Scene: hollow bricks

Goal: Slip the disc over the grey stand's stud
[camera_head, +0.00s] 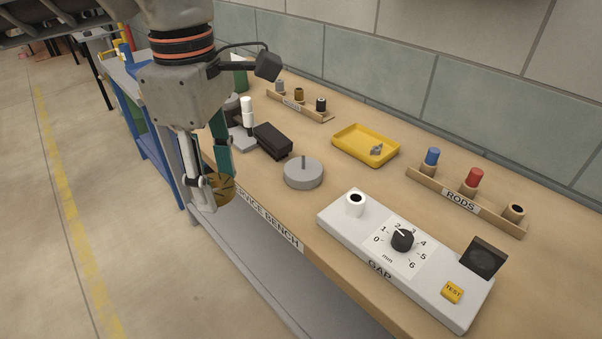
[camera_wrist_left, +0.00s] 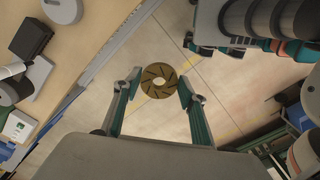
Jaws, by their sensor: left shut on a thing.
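The disc (camera_wrist_left: 159,80) is brown-gold with dark slots and a round centre hole. My left gripper (camera_head: 214,190) is shut on the disc, which also shows in the head view (camera_head: 224,187), past the front edge of the bench and over the floor. In the left wrist view the disc sits between the two fingertips. The grey stand (camera_head: 303,174) is a round base with a thin upright stud (camera_head: 303,161). It stands on the bench to the right of the gripper, apart from the disc. Parts of my right arm show at the upper right of the left wrist view; its finger opening is unclear.
A black block (camera_head: 272,140) and a white-topped post (camera_head: 247,113) stand left of the stand. A yellow tray (camera_head: 366,145) holds a small grey part. The GAP box (camera_head: 340,214) and a rods rack (camera_head: 458,205) are to the right. Bare bench lies around the stand.

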